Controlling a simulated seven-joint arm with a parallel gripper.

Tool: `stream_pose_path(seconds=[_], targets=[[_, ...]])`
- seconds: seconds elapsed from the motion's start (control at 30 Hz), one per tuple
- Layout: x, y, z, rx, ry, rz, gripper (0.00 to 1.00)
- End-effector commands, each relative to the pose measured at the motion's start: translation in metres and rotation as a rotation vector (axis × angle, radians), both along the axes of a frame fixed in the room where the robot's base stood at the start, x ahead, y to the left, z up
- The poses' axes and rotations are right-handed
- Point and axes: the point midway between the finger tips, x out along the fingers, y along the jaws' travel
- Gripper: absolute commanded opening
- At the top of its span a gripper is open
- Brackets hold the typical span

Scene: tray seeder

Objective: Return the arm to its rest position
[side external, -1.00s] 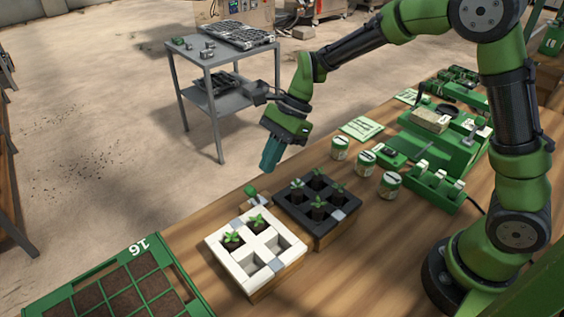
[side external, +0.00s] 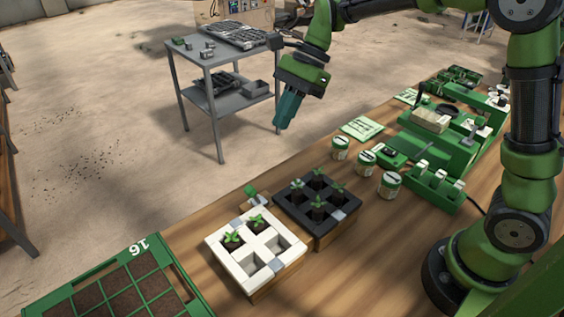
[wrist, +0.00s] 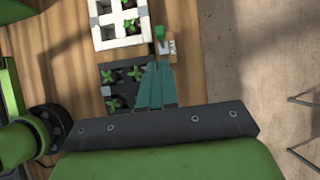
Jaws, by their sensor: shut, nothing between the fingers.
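My gripper (side external: 287,110) is shut and empty, with its teal fingers together. It hangs in the air beyond the bench's far edge, above and behind the black tray in the side view. The wrist view shows its fingers (wrist: 158,85) from behind, covering part of the black tray. The white tray (side external: 219,257) holds two seedlings in its back cells, and its two front cells are empty. The black tray (side external: 318,234) holds several seedlings. Both trays also show in the wrist view, white (wrist: 97,40) and black (wrist: 107,74).
A large green tray (side external: 120,255) of soil is at the front left. Several jars (side external: 390,186) and a green seeder machine (side external: 436,186) stand on the wooden bench. A grey cart (side external: 222,98) stands on the floor behind. The air around my gripper is clear.

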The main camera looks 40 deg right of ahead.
Motion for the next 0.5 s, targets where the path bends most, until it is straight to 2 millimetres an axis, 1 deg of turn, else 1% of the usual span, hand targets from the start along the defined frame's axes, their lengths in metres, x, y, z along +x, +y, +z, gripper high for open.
stream_pose_path(seconds=[0.07,0.13,0.17,0.2,0.37,0.5], targets=[[0.002,-0.003,-0.004,-0.018,-0.042,0.046,0.0],[-0.003,-0.008,-0.015,-0.051,-0.086,0.124,0.0],[-0.008,-0.01,-0.017,-0.068,-0.119,0.168,0.0],[-0.017,-0.015,-0.017,-0.097,-0.177,0.237,0.0],[-0.052,-0.034,-0.007,-0.205,-0.392,0.471,0.0],[-0.088,-0.049,0.004,-0.324,-0.58,0.669,0.0]])
